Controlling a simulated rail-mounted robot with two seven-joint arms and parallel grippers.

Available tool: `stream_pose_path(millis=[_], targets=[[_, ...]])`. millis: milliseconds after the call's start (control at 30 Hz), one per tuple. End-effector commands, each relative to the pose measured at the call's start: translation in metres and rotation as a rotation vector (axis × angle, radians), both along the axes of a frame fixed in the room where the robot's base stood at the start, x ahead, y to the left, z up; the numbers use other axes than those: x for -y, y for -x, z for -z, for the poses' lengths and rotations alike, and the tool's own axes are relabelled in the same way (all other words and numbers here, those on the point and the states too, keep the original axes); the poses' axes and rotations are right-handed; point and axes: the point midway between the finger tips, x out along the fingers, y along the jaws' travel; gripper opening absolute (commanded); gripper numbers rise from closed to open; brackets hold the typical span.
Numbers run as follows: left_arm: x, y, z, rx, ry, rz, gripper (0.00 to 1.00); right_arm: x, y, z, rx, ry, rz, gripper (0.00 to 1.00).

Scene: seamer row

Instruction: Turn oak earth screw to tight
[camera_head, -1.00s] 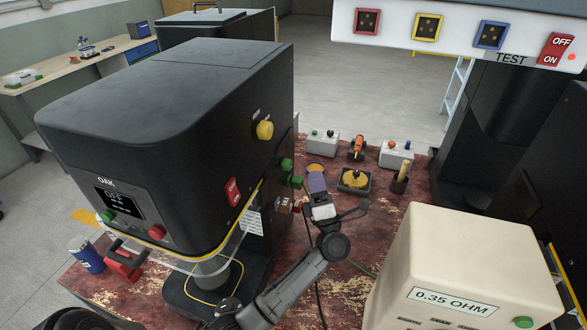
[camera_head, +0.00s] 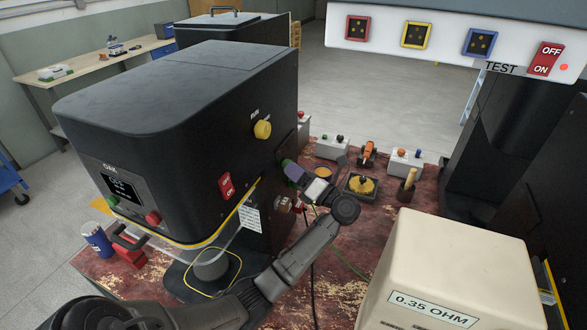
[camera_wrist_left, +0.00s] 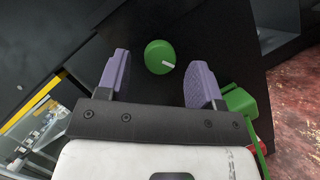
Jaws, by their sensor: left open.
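The black OAK machine (camera_head: 190,130) stands at left, with its name on the front panel. In the left wrist view a round green knob (camera_wrist_left: 160,57) with a white mark sits on its dark side face; I take it for the earth screw. My left gripper (camera_head: 288,168) is at that side face. In the wrist view its two purple fingers (camera_wrist_left: 172,78) are open, one on each side of the green knob and apart from it. In the head view the gripper hides the knob. My right gripper is not in view.
A green block (camera_wrist_left: 240,101) with a green wire is beside the right finger. A yellow knob (camera_head: 262,129) and red switch (camera_head: 226,186) are on the machine's side. The cream 0.35 OHM box (camera_head: 450,260) stands at right. A yellow-topped block (camera_head: 361,185) and small control boxes are behind.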

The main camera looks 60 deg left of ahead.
Motion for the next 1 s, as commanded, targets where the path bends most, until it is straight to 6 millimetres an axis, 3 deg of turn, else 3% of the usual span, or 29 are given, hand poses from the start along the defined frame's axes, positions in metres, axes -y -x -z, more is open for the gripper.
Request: stream_pose_path(millis=[200, 500, 1000], targets=[[-0.0116, 0.0045, -0.0035, -0.002, -0.001, 0.001, 0.6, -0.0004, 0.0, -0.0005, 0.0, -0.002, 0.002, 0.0], [-0.0128, 0.0049, -0.0038, -0.002, 0.0, 0.002, 0.6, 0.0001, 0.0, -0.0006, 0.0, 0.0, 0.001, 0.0], [-0.0126, 0.0047, -0.0039, -0.002, 0.0, 0.002, 0.13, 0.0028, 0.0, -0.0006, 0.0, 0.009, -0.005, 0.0]])
